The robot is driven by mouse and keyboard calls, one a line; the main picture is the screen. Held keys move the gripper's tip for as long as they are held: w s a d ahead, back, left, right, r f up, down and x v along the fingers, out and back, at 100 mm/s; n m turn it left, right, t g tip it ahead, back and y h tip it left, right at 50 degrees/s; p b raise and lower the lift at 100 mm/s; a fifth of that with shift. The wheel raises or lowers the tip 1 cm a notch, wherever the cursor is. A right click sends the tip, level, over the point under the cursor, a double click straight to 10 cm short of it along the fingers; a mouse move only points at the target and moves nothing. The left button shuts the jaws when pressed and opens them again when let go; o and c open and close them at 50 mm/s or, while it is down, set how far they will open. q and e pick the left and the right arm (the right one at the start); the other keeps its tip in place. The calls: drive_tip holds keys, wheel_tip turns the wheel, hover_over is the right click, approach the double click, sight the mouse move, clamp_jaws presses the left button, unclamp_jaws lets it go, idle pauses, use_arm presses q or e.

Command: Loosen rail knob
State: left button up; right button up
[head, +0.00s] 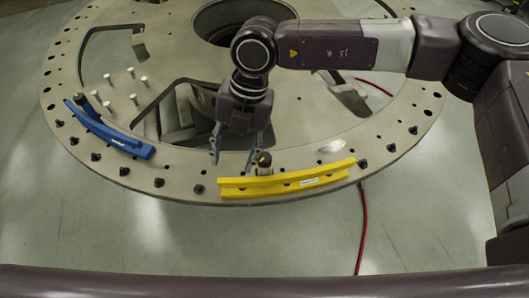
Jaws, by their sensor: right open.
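A yellow curved rail (310,178) lies along the front rim of the round turret plate (180,178). A dark knob (264,160) with a yellowish top stands at the rail's back side, left of its middle. My right gripper (232,160) points down just behind the rail. Its fingers are apart, one to the left of the knob and one close by it; I cannot tell whether that finger touches the knob. A blue curved rail (110,132) with a dark knob (80,99) lies on the plate's left side. My left gripper is not in view.
Several silvery pins (133,98) stand on the plate at the left. The plate has large cutouts and a round central opening (225,25). Dark bolts (363,163) line the rim. A red cable (363,225) runs along the floor at the right. A clear piece (331,147) lies behind the yellow rail.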

sight(265, 156)
drive_tip(key=w+d+h, duration=0.1)
drive_tip(key=d, duration=0.1)
drive_tip(key=w+d+m+t, duration=0.1)
drive_tip(key=w+d, duration=0.1)
drive_tip(key=w+d+r+h, duration=0.1)
drive_tip(key=w+d, duration=0.1)
drive_tip(key=d, duration=0.1)
drive_tip(key=shift+t+h, duration=0.3)
wheel_tip(265, 156, down, 7)
drive_tip(key=p, duration=0.3)
drive_tip(key=shift+a+r, duration=0.1)
drive_tip(key=shift+f+p, duration=0.3)
drive_tip(key=shift+f, duration=0.1)
drive_tip(key=c, duration=1.2)
drive_tip(key=shift+o, duration=0.2)
